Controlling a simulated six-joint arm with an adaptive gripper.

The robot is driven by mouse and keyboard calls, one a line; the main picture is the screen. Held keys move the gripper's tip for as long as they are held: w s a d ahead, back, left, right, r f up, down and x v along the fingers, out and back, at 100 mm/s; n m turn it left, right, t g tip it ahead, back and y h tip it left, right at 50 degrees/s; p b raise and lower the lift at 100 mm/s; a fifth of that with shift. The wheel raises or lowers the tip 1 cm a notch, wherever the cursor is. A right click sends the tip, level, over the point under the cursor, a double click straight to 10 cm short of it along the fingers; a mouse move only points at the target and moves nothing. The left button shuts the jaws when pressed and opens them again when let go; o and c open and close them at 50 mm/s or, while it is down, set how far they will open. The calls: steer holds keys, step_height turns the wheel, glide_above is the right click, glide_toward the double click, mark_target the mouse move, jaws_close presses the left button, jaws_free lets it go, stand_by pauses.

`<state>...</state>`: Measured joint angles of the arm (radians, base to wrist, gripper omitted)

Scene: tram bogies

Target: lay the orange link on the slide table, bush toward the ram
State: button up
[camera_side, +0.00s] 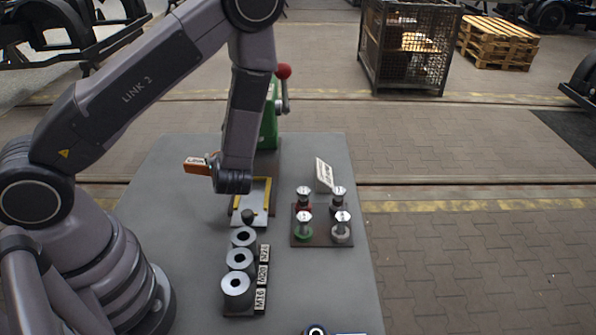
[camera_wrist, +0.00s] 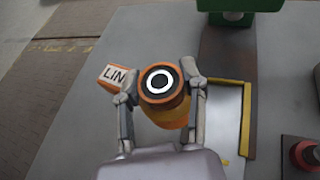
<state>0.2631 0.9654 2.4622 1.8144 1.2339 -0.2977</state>
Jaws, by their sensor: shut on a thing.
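My gripper (camera_wrist: 161,86) is shut on the orange link (camera_wrist: 176,115), one finger on each side of its round end. The bush (camera_wrist: 160,82), a white ring with a dark centre, faces the wrist camera. The slide table (camera_wrist: 222,108), a pale plate with yellow edge strips, lies just right of my gripper in the wrist view. It also shows in the side view (camera_side: 242,214), partly behind my wrist. The green ram unit (camera_side: 269,120) stands behind it. I cannot tell how high the link is held; my arm hides most of it in the side view.
An orange piece lettered "LIN" (camera_wrist: 112,78) shows left of my gripper; I cannot tell whether it joins the link. Several grey bushings (camera_side: 238,260) stand in front of the slide table. A brown tray (camera_side: 322,237) with several upright pins is to its right.

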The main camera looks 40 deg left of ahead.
steer(key=s+a+f+n+g, duration=0.1)
steer(key=s+f+n+g, duration=0.1)
steer(key=s, duration=0.2)
steer(key=s+a+f+n+g, duration=0.2)
steer(key=s+g, duration=0.1)
steer(key=s, duration=0.1)
steer(key=s+a+f+n+g, duration=0.1)
steer(key=s+f+n+g, duration=0.1)
steer(key=s+f+g, duration=0.1)
steer(key=shift+s+a+n+y, duration=0.15)
steer(key=shift+s+n+y, duration=0.25)
steer(key=shift+s, duration=0.1)
glide_above(180, 224)
steer(key=shift+f, duration=2.1)
steer(key=shift+f, duration=0.15)
steer(key=o, duration=1.2)
